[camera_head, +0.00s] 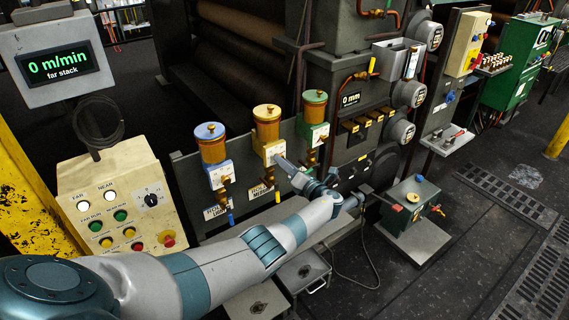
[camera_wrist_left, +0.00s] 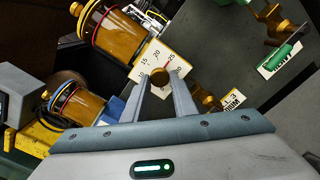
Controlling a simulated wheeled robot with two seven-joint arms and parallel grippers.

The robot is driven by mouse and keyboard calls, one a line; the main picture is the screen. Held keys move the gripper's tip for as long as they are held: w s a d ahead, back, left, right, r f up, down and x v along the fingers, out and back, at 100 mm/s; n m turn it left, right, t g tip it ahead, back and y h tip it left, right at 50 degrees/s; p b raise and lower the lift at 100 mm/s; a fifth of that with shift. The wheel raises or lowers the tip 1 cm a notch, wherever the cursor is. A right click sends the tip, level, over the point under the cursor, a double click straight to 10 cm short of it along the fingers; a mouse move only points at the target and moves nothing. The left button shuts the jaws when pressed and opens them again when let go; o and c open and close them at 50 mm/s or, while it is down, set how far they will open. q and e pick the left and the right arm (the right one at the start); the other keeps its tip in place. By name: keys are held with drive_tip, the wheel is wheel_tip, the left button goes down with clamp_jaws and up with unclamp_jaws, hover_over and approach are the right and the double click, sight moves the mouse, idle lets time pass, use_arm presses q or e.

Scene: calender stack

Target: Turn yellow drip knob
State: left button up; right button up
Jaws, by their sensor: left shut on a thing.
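Three drip oilers stand in a row on a grey panel in the head view: blue-capped (camera_head: 211,146), yellow-capped (camera_head: 266,122) and green-capped (camera_head: 314,107). The yellow one has a pale yellow dial plate (camera_head: 270,149) below its amber cup. In the left wrist view the dial plate (camera_wrist_left: 172,58) shows numbers, with a brass round knob (camera_wrist_left: 160,77) at its middle. My left gripper (camera_wrist_left: 161,80) is shut on this knob, one finger on each side. In the head view my left gripper (camera_head: 283,162) reaches the yellow oiler from below right. My right gripper is not in view.
A control box with coloured buttons (camera_head: 121,200) and a "0 m/min" display (camera_head: 56,66) stand at left. Pipes and gauges crowd the machine behind. Dark floor at right is partly clear.

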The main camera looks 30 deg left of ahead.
use_arm(q)
drive_tip(key=o, duration=1)
drive_tip(key=shift+d, duration=0.15)
drive_tip(key=b+v, duration=0.4)
drive_tip(key=v, duration=1.3)
drive_tip(key=shift+f, duration=0.15)
